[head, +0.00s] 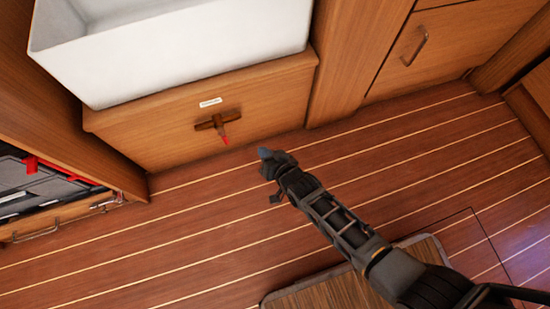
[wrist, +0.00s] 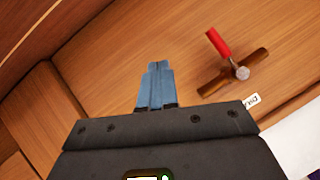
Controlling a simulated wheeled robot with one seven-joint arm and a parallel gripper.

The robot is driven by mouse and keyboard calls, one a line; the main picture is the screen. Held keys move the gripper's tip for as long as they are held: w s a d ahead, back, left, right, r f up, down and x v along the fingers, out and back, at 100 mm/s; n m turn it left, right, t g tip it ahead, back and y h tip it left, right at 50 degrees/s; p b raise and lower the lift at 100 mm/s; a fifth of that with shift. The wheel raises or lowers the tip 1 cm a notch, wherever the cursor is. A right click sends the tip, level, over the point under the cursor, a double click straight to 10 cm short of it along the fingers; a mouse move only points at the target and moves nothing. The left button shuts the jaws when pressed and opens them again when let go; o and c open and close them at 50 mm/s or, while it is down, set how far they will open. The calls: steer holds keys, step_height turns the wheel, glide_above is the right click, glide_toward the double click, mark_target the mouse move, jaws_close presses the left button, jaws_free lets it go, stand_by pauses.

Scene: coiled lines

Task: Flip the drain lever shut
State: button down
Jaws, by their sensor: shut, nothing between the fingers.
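The drain lever has a red handle (head: 225,140) and is mounted on a short brown pipe (head: 206,125) on the wooden panel under the white basin. In the head view the handle points down, crosswise to the pipe. In the wrist view the red handle (wrist: 218,42) and its round silver pivot (wrist: 242,73) show at upper right, also crosswise to the pipe (wrist: 214,87). My gripper (head: 265,153) is to the right of and slightly below the handle in the head view, apart from it. Its blue fingers (wrist: 156,72) are shut together and empty.
A white basin (head: 180,50) overhangs the panel. A small white label (head: 210,102) sits above the lever. A cabinet door with a handle (head: 414,46) is at right, and an open compartment with a dark case (head: 40,185) at left. The striped floor (head: 170,235) is mostly clear.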

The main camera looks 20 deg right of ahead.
steer(key=shift+s+d, duration=0.5)
steer(key=shift+s, duration=0.2)
steer(key=shift+s+d, duration=0.5)
steer(key=shift+s, duration=0.2)
steer(key=s+d+r+n+t+h, duration=0.1)
steer(key=s+d+r, duration=0.6)
steer(key=s, duration=0.4)
steer(key=s+d+r+n+t+h, duration=0.1)
steer(key=s+d+r, duration=0.3)
steer(key=s+r, duration=0.55)
steer(key=s+r+t+h, duration=0.1)
steer(key=s+r, duration=0.4)
steer(key=r, duration=0.6)
steer(key=s+r, duration=0.5)
steer(key=r, duration=0.6)
step_height(320, 180, up, 31)
steer(key=p, duration=3.1)
steer(key=shift+n, duration=0.4)
